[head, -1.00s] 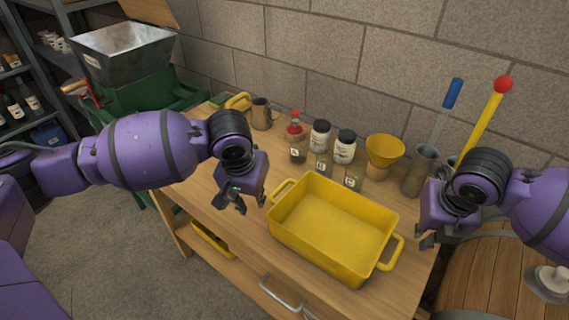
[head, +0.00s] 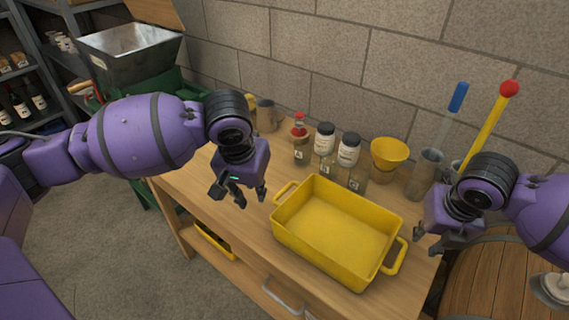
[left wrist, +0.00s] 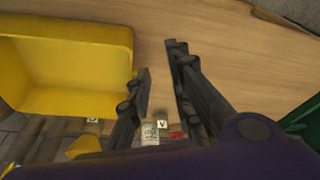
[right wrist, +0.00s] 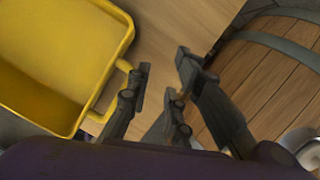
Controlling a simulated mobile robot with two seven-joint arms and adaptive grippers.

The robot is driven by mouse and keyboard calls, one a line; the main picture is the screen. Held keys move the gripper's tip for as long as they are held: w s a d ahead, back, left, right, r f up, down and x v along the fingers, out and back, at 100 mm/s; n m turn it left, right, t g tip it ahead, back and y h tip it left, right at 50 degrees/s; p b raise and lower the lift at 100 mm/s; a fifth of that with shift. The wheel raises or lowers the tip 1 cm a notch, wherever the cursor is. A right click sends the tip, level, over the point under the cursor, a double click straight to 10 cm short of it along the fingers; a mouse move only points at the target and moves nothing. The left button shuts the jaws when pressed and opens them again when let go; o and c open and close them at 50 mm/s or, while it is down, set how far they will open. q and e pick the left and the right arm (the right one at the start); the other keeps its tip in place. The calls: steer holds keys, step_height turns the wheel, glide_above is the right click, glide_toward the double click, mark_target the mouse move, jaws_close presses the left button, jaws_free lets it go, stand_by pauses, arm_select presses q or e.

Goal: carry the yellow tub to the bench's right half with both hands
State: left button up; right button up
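The yellow tub (head: 332,234) is an open rectangular pan with a handle at each end. It stands on the wooden bench (head: 215,200) near its front edge and is empty. My left gripper (head: 252,192) is open and empty, above the bench just left of the tub's left handle (head: 286,192). In the left wrist view its fingers (left wrist: 160,75) are apart beside the tub (left wrist: 70,60). My right gripper (head: 432,240) is just right of the tub's right handle (head: 397,257). In the right wrist view its fingers (right wrist: 165,80) are apart and empty, close to the handle.
Behind the tub stand a red-capped bottle (head: 301,150), white-labelled jars (head: 348,150), a yellow funnel (head: 389,155) and metal cylinders (head: 424,175). A metal mug (head: 266,115) stands at the back left. A barrel (head: 495,275) stands right of the bench. A stone wall is behind.

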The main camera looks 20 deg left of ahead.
arm_select(q)
steer(key=v, duration=0.7)
steer(key=shift+r, duration=0.2)
arm_select(e)
steer(key=v, duration=1.2)
arm_select(q)
steer(key=shift+s, duration=0.15)
arm_select(e)
steer(key=shift+s, duration=0.1)
